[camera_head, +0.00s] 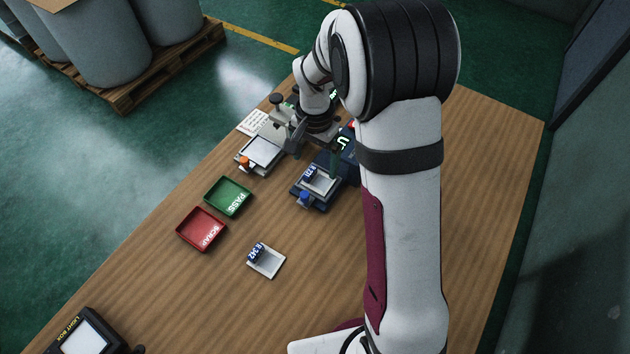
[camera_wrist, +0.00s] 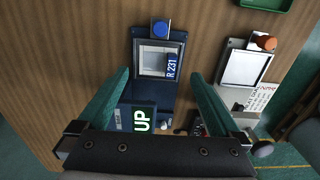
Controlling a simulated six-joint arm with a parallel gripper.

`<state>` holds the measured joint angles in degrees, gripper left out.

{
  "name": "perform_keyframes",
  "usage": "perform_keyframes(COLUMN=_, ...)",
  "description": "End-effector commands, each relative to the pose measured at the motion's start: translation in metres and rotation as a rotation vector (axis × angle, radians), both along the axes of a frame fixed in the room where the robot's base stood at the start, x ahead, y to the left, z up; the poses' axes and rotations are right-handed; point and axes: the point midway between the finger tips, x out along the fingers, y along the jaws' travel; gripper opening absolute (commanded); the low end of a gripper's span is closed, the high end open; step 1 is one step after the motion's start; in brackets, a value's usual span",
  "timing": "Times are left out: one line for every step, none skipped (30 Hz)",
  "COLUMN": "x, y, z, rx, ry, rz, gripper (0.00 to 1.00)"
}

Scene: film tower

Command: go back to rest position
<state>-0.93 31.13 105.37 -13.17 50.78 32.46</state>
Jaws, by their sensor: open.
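My gripper (camera_wrist: 160,76) is open and empty, with its two green fingers spread apart in the wrist view. It is above the front part of a dark blue device whose green-lit display (camera_wrist: 143,121) reads "UP". A pale square piece with a label reading "R 231" (camera_wrist: 153,62) sits in the device's frame, beyond the fingertips and apart from them. In the head view my gripper (camera_head: 335,160) is partly hidden by my wrist, and the same device (camera_head: 312,201) with a blue knob is below it.
A fixture (camera_head: 259,153) with an orange knob stands left of the device. A green PASS tray (camera_head: 228,194), a red SCRAP tray (camera_head: 200,226) and a loose piece labelled R 342 (camera_head: 268,263) lie on the wooden table (camera_head: 170,290). A light box (camera_head: 85,338) is at lower left.

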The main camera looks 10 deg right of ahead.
Motion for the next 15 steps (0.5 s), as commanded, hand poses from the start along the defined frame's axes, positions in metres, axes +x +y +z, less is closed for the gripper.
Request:
perform_keyframes(x=0.0, y=0.0, z=0.0001, rx=0.0, ry=0.0, rz=0.0, gripper=1.0)
perform_keyframes(x=0.0, y=0.0, z=0.0002, rx=0.0, ry=0.0, rz=0.0, gripper=1.0)
perform_keyframes(x=0.0, y=0.0, z=0.0002, rx=0.0, ry=0.0, rz=0.0, gripper=1.0)
perform_keyframes(x=0.0, y=0.0, z=0.0003, rx=0.0, ry=0.0, rz=0.0, gripper=1.0)
perform_keyframes(x=0.0, y=0.0, z=0.0003, rx=0.0, ry=0.0, rz=0.0, gripper=1.0)
perform_keyframes(x=0.0, y=0.0, z=0.0003, rx=0.0, ry=0.0, rz=0.0, gripper=1.0)
perform_keyframes(x=0.0, y=0.0, z=0.0003, rx=0.0, ry=0.0, rz=0.0, gripper=1.0)
perform_keyframes(x=0.0, y=0.0, z=0.0004, rx=0.0, ry=0.0, rz=0.0, gripper=1.0)
perform_keyframes(x=0.0, y=0.0, z=0.0004, rx=0.0, ry=0.0, rz=0.0, gripper=1.0)
perform_keyframes(x=0.0, y=0.0, z=0.0004, rx=0.0, ry=0.0, rz=0.0, gripper=1.0)
perform_keyframes(x=0.0, y=0.0, z=0.0004, rx=0.0, ry=0.0, rz=0.0, gripper=1.0)
perform_keyframes(x=0.0, y=0.0, z=0.0004, rx=0.0, ry=0.0, rz=0.0, gripper=1.0)
perform_keyframes(x=0.0001, y=0.0001, z=0.0007, rx=0.0, ry=0.0, rz=0.0, gripper=1.0)
perform_keyframes(x=0.0002, y=0.0001, z=0.0019, rx=0.001, ry=-0.001, rz=0.0, gripper=1.0)
perform_keyframes(x=0.0006, y=0.0, z=0.0055, rx=0.0, ry=-0.001, rz=0.001, gripper=1.0)
